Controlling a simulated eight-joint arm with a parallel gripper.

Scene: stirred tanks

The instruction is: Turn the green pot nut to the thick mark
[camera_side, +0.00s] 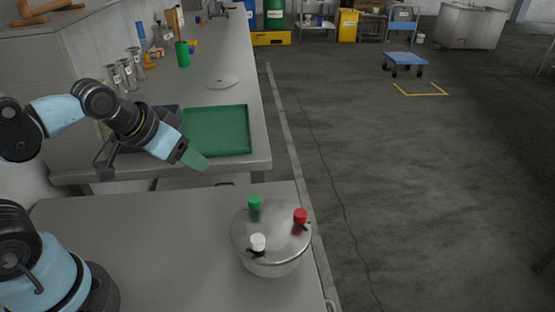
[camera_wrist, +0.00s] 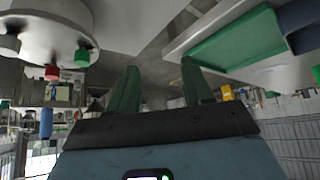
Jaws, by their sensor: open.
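In the side view a round steel pot (camera_side: 272,264) stands on the near grey table, with three coloured nuts on its lid. The green nut (camera_side: 255,202) is at the back left of the lid. The red nut (camera_side: 300,216) is at the right and the white nut (camera_side: 258,242) at the front. The thick mark cannot be made out. My gripper (camera_side: 200,162) is above and left of the pot, apart from it. In the wrist view my gripper (camera_wrist: 160,68) is open and empty, with the green nut (camera_wrist: 82,57) off to its left.
A green tray (camera_side: 222,131) lies on the back bench behind my gripper. Metal cylinders (camera_side: 124,74), a green cup (camera_side: 182,54) and a pale disc (camera_side: 221,82) stand or lie farther back. The near table is clear left of the pot.

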